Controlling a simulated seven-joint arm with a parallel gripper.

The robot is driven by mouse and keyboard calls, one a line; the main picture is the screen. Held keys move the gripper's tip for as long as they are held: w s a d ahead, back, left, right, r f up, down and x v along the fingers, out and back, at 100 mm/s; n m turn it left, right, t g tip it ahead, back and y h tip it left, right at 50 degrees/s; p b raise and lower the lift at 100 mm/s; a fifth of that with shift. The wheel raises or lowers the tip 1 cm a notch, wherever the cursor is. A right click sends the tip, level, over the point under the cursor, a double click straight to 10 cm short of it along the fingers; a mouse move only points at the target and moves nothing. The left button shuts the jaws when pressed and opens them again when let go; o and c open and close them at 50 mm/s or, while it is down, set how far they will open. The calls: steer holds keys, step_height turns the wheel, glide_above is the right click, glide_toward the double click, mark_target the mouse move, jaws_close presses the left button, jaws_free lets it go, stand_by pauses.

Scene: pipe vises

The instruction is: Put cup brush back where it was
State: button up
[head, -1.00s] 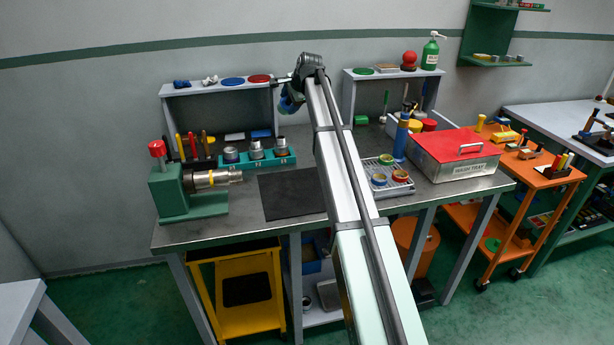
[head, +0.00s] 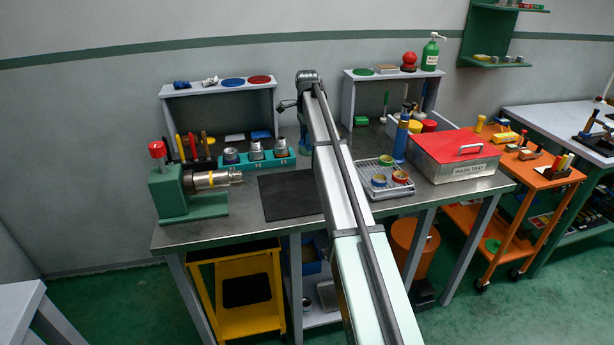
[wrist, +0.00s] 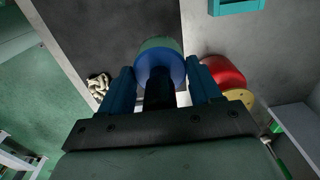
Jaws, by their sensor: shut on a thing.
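In the wrist view my gripper (wrist: 166,78) has its two blue fingers closed on a round piece, blue with a green end, which I take to be the cup brush (wrist: 160,62). A dark stem-like part lies behind it, between the fingers. The piece is over the bench, near the edge of the black mat (wrist: 95,35). In the head view my gripper (head: 305,142) is mostly hidden by my arm, and only a blue part shows near the back of the bench. The held piece cannot be made out there.
The teal rack with fittings (head: 257,162) and the green vise (head: 172,190) stand on the left. A left riser shelf (head: 215,93), a right riser shelf (head: 348,95), a parts tray (head: 400,187) and the red-lidded wash tray box (head: 450,175) are around. Red and yellow cylinders (wrist: 222,72) lie close beside the right finger.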

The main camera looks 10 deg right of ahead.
steer(key=shift+f, duration=5)
steer(key=o, duration=1)
steer(key=shift+f, duration=0.1)
step_height(320, 180, up, 12)
steer(key=shift+r, duration=0.15)
steer(key=shift+o, duration=0.3)
